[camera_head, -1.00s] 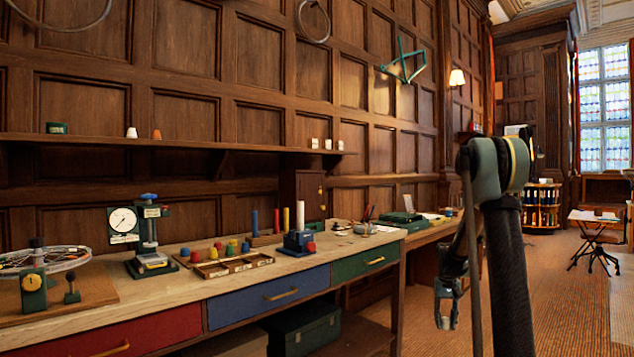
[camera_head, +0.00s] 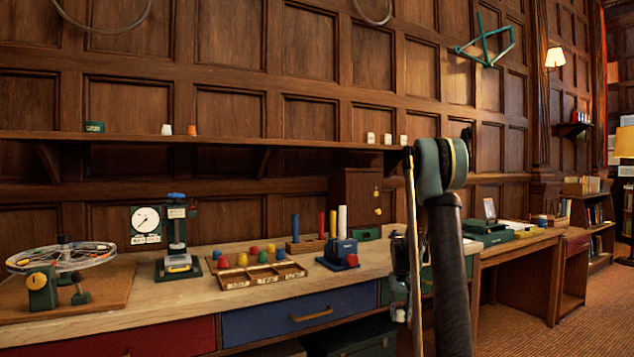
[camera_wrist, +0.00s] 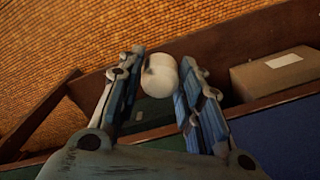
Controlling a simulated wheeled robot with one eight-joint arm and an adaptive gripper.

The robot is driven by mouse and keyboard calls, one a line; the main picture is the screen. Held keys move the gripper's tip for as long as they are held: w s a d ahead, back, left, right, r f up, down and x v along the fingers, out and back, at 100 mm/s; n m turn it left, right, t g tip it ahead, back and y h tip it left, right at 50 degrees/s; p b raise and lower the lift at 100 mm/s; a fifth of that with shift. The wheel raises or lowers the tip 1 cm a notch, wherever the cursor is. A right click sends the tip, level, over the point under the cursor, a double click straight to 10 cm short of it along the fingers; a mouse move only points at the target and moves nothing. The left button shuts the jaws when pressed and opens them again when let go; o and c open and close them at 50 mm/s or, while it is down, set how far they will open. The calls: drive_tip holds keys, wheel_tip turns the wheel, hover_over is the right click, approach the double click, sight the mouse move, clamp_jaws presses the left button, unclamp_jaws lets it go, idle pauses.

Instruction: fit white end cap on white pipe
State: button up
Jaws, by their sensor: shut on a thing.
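The white end cap (camera_wrist: 160,75) is a small white rounded piece between the two fingertips in the wrist view. My gripper (camera_wrist: 158,84) is shut on it.
A rack with blue (camera_head: 296,228), red and yellow pipes stands beside the white pipe. In the wrist view a cardboard box (camera_wrist: 275,72) lies below the drawers.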

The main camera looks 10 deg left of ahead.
drive_tip(key=shift+w+a, duration=0.15)
drive_tip(key=shift+w, duration=0.4)
